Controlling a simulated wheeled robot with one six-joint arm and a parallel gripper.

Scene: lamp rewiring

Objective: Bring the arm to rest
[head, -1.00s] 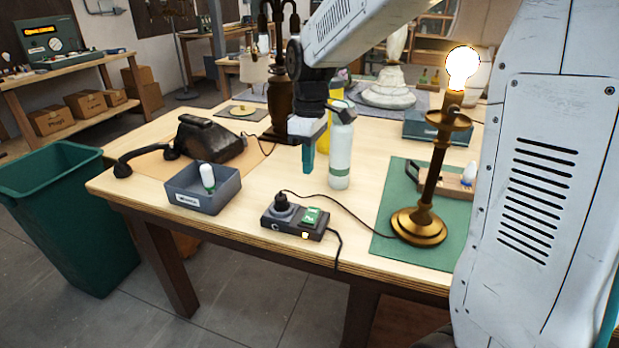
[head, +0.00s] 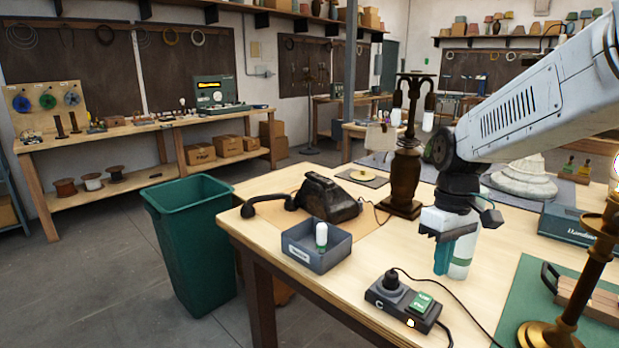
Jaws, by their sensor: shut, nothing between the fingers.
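My arm reaches in from the upper right in the head view. My gripper (head: 443,262) points down over the workbench (head: 262,206), its teal fingers shut with nothing between them. It hangs in front of a white spray bottle with a green band (head: 462,258) and hides much of it. I cannot tell whether the fingers touch the bottle. A brass lamp (head: 566,318) stands at the right edge on a green mat (head: 517,300), only partly in view.
A grey bin (head: 317,257) holding a white bulb (head: 321,236), a black telephone (head: 328,197) and a dark column lamp (head: 406,165) stand left of my gripper. A green waste bin (head: 190,240) stands on the floor beside the bench. A toolbox (head: 570,228) is at right.

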